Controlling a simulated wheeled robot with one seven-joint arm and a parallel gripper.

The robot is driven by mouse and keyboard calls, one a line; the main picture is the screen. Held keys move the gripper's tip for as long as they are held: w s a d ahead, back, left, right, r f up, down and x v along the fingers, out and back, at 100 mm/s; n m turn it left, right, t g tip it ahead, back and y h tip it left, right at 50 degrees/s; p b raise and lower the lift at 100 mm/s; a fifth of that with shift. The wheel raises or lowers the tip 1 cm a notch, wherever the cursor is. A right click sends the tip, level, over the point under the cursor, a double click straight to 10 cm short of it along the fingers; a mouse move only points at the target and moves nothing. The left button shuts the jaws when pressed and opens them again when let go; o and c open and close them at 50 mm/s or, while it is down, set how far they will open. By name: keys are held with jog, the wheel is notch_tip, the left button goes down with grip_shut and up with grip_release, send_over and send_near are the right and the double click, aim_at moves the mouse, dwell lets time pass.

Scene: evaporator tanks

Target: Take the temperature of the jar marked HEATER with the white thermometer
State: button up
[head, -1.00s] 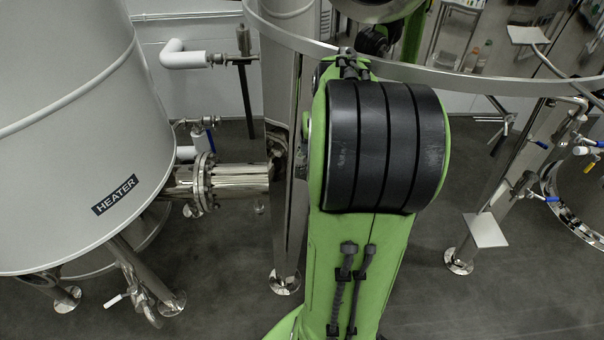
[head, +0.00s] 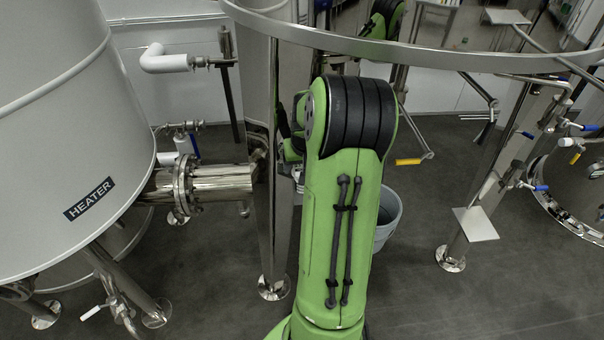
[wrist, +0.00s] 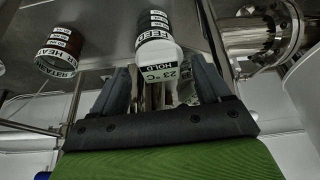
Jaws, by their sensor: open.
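In the wrist view, shown upside down, the dark jar marked HEATER (wrist: 62,48) is at the upper left. The white thermometer (wrist: 163,56), its display showing 23 °C and HOLD, is at the upper middle. Right behind it is another dark banded jar (wrist: 152,22), its label apparently beginning with FEED. My gripper (wrist: 160,72) is open, with one finger on each side of the thermometer's display end. I cannot tell whether the fingers touch it. In the head view, my arm hides the gripper; the jars and thermometer cannot be made out.
A large grey tank labelled HEATER (head: 60,130) stands at left in the head view, with a flanged steel pipe (head: 215,183) on its right. A steel rim (head: 400,52) crosses the top. A grey bucket (head: 387,222) stands behind my arm. The floor at lower right is clear.

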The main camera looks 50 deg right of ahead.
jog(key=shift+f, duration=0.1)
jog(key=shift+c, duration=0.2)
jog(key=c, duration=1.1)
notch_tip(320, 180, up, 7)
jog(key=p, duration=0.3)
jog(key=shift+a, duration=0.1)
jog(key=s+a, duration=1.4)
notch_tip(320, 180, up, 7)
jog(key=p, duration=0.6)
jog(key=shift+w, duration=0.15)
jog(key=shift+a+f, duration=0.1)
